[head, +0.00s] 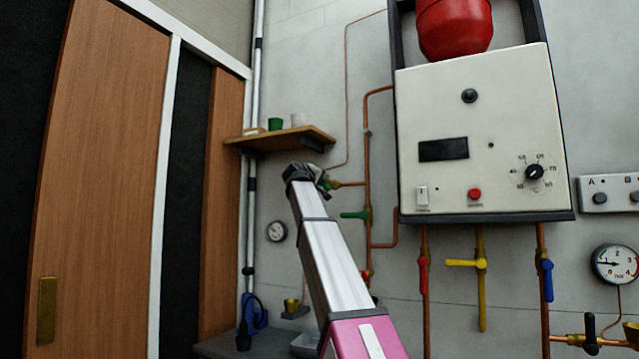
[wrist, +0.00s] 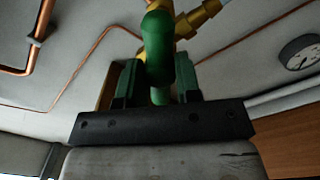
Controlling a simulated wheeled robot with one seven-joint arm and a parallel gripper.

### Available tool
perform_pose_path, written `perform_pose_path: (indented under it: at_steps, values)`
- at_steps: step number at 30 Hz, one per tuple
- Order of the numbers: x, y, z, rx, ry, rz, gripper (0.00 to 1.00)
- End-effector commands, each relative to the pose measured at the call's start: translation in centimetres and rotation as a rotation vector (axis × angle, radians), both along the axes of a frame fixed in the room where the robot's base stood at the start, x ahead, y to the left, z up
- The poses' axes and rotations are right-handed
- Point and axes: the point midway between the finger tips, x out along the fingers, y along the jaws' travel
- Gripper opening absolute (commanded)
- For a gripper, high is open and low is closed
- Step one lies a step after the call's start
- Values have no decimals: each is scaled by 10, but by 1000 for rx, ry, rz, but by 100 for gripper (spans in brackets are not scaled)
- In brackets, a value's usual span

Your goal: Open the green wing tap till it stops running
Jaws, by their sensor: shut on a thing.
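The green wing tap (wrist: 158,45) sits on a brass fitting and fills the upper middle of the wrist view. My gripper (wrist: 159,90) is shut on it, one finger on each side of its green handle. In the head view my gripper (head: 314,174) is at the wall end of the arm, below the shelf. A bit of the green tap (head: 325,183) shows just right of it, at the end of a short copper branch. Most of the handle is hidden there by the gripper. I cannot see any water.
A second green lever (head: 354,214) is on the copper pipe just below right. A wooden shelf (head: 282,137) with small pots is above the gripper. The white boiler panel (head: 480,130) is to the right, with red (head: 423,275), yellow (head: 466,263) and blue (head: 546,280) taps beneath.

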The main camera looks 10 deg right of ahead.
Motion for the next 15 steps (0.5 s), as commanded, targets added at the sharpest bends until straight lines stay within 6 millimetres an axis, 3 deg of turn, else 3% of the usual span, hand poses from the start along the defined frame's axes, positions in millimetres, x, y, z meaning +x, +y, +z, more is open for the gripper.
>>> perform_pose_path:
  at_steps: [15]
  values:
    - [-1,0,-1,332,-239,-1,8]
